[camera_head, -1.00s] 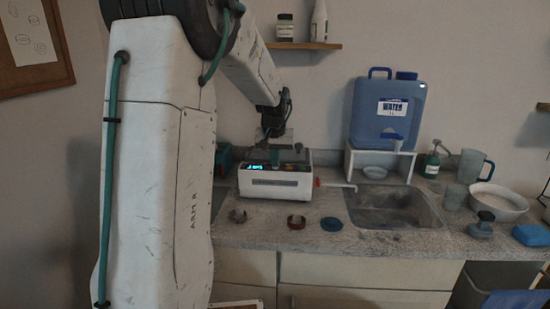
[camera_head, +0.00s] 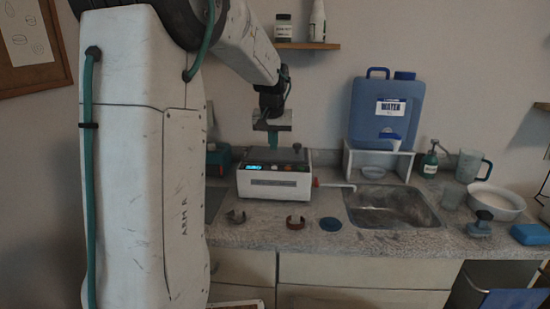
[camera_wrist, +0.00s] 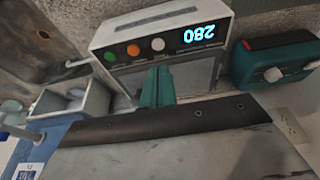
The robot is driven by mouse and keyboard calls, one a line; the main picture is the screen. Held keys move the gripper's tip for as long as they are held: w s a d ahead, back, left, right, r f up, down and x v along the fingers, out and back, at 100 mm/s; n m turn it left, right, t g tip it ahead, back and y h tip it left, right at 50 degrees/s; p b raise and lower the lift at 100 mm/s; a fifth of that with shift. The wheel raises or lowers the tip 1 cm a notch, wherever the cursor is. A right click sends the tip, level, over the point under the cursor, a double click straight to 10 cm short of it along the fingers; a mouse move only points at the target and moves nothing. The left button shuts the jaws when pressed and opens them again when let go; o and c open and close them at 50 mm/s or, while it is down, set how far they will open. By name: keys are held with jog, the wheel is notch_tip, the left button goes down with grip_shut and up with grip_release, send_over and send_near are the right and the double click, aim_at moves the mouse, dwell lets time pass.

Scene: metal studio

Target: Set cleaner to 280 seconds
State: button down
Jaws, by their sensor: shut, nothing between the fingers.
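The cleaner (camera_head: 275,180) is a white box with a dark top panel on the counter. In the wrist view the cleaner (camera_wrist: 165,25) shows upside down, with its lit display (camera_wrist: 199,34) reading 280. Beside the display are a white button (camera_wrist: 158,44), an orange button (camera_wrist: 134,50) and a green button (camera_wrist: 110,57). My gripper (camera_head: 272,147) is above the back of the cleaner, pointing down. In the wrist view the green fingertips of my gripper (camera_wrist: 157,72) are together, with nothing between them, and look apart from the buttons in the picture.
A teal device (camera_wrist: 270,62) stands beside the cleaner. A blue water container (camera_head: 385,112) stands on a white stand behind the sink (camera_head: 390,207). Small round parts, including a blue disc (camera_head: 330,224), lie on the counter in front of the cleaner.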

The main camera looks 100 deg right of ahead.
jog(key=v, duration=0.7)
dwell(0.4)
